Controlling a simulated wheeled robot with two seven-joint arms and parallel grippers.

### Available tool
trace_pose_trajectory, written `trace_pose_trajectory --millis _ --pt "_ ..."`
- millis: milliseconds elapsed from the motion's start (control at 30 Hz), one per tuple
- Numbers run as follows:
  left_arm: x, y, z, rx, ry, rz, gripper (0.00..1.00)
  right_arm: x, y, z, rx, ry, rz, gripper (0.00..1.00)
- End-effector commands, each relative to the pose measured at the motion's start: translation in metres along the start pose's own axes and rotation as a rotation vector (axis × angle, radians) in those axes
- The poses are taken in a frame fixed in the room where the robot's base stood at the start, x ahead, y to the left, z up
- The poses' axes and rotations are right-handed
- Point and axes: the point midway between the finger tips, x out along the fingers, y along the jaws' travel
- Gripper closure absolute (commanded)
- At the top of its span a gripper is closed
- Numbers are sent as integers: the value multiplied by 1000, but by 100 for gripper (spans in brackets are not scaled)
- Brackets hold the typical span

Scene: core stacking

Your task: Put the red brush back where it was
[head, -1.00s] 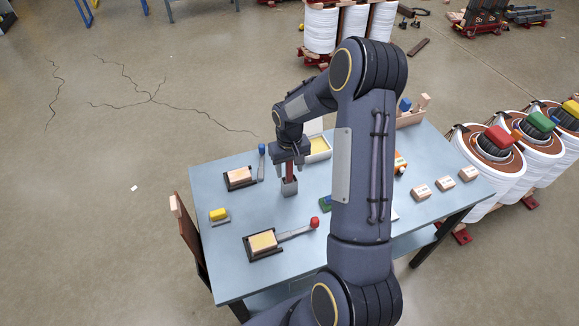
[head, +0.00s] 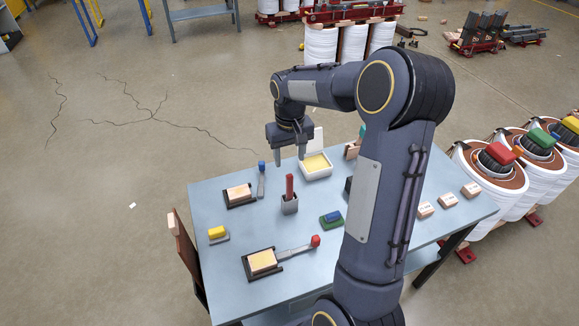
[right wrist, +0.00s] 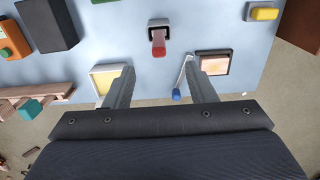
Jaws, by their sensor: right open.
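The red brush (head: 290,187) stands upright in a small grey cup (head: 289,206) on the blue-grey table, its red handle sticking up. In the right wrist view the red brush (right wrist: 158,45) also shows in the grey cup (right wrist: 159,24), ahead of my fingertips. My right gripper (head: 290,161) is open and empty, above the brush and apart from it. Its spread fingers (right wrist: 160,70) show nothing between them in the right wrist view. My left gripper is not in view.
Near the cup are a blue-ended tool (head: 261,180), a white open box (head: 318,172), a green-and-blue block (head: 331,218) and a red-ended tool (head: 300,248). A yellow block (head: 217,233) sits at the left edge. My right arm hides part of the table.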

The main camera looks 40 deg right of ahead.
Motion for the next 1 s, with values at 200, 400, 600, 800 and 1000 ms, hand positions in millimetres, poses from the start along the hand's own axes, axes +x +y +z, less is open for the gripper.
trace_pose_trajectory --millis 200,400,600,800,1000 --pt "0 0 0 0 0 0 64 -52 -25 57 -32 100 -106 50" --pt "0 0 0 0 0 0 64 -87 -64 157 -89 248 -266 50" --pt "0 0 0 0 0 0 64 -81 -91 234 -135 359 -382 50" --pt "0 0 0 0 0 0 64 -70 -103 263 -153 403 -429 50" --pt "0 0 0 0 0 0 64 -69 -104 265 -154 404 -432 50"
